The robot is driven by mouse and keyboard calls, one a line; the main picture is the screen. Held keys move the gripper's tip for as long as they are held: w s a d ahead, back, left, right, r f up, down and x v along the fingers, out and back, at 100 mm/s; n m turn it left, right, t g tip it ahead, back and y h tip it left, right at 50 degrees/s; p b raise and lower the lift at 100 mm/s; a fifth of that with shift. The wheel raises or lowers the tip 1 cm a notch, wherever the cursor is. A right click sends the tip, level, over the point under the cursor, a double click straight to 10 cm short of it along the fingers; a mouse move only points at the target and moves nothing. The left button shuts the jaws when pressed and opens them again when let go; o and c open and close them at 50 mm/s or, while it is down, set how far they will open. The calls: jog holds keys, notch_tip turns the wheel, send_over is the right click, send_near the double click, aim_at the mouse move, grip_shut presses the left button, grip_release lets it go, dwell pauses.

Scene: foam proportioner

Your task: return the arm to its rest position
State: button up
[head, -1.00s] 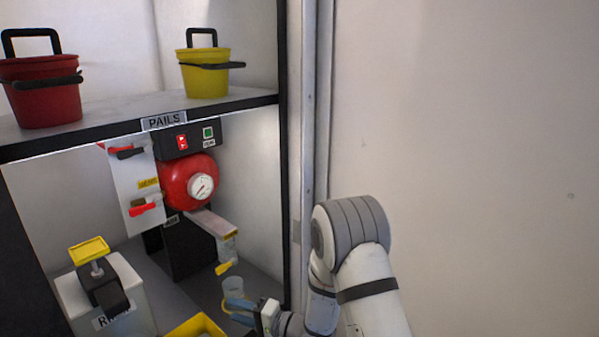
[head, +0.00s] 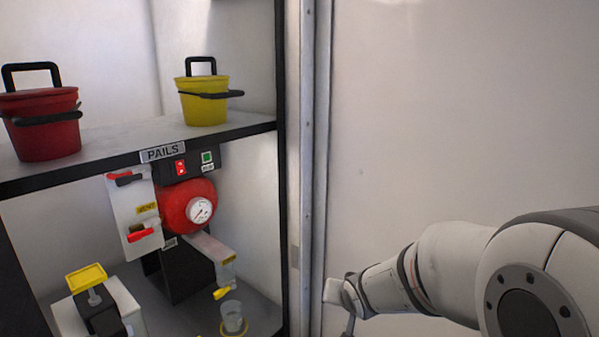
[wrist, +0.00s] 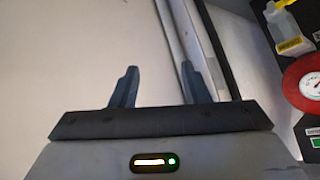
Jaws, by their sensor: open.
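My gripper shows in the wrist view (wrist: 157,88) with its two blue-grey fingers apart and nothing between them. It faces the pale wall and the metal door-frame strip. In the head view my arm comes in from the lower right, and its wrist end is low, just right of the metal post. The fingers are mostly hidden there, below the picture's edge. A clear cup (head: 233,316) stands on the lower deck under the spout, apart from my gripper.
A red pail (head: 42,135) and a yellow pail (head: 205,105) stand on the shelf (head: 110,152). Below are the red proportioner (head: 182,208) and a white box with a yellow-topped pump (head: 87,278). A metal post (head: 308,150) edges the cabinet. Plain wall (head: 450,120) fills the right.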

jog(key=s+d+r+n+g, duration=0.1)
jog(key=s+d+r+g, duration=0.1)
jog(key=s, duration=0.9)
jog(key=s+d+r+n+g+h+p, duration=0.1)
jog(key=s+d+r+g, duration=0.2)
jog(key=s, duration=0.8)
jog(key=shift+s+d+r+g, duration=0.15)
jog(key=shift+d+r+g, duration=0.1)
jog(key=shift+g, duration=0.35)
